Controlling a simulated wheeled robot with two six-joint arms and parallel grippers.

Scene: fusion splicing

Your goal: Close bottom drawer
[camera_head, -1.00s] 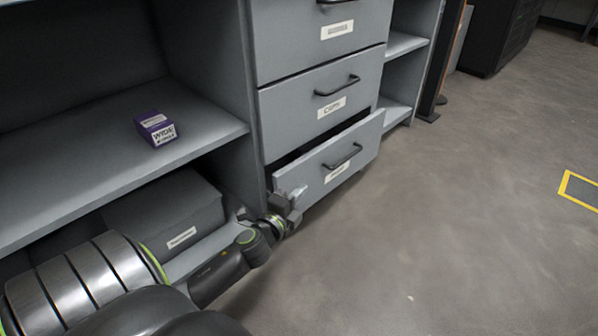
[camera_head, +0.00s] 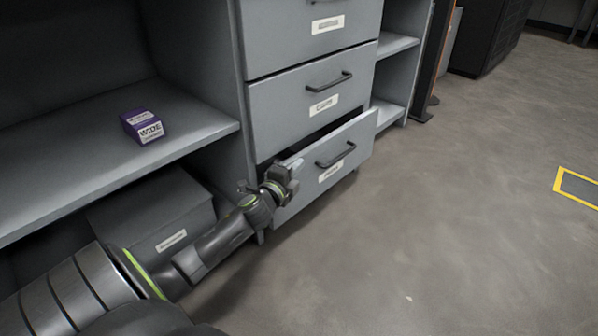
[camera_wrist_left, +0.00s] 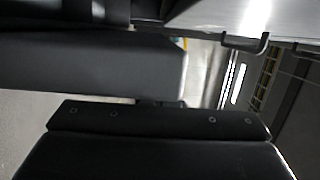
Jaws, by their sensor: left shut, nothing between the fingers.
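The bottom drawer (camera_head: 325,172) of the grey cabinet stands partly open, with a dark gap above its front panel. It has a black bar handle (camera_head: 337,156) and a white label. My left gripper (camera_head: 291,171) is shut and empty at the left end of the drawer front, at about the height of its upper edge. I cannot tell for sure whether it touches the panel. In the left wrist view the dark gripper body (camera_wrist_left: 160,135) fills the lower part, and a handle (camera_wrist_left: 246,44) shows at upper right. My right gripper is not in view.
The middle drawer (camera_head: 290,105) above is shut. To the left, a shelf (camera_head: 80,165) holds a purple box (camera_head: 142,126), and a grey box (camera_head: 155,215) sits below it. Open floor (camera_head: 450,210) lies to the right, with yellow tape marking (camera_head: 575,190).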

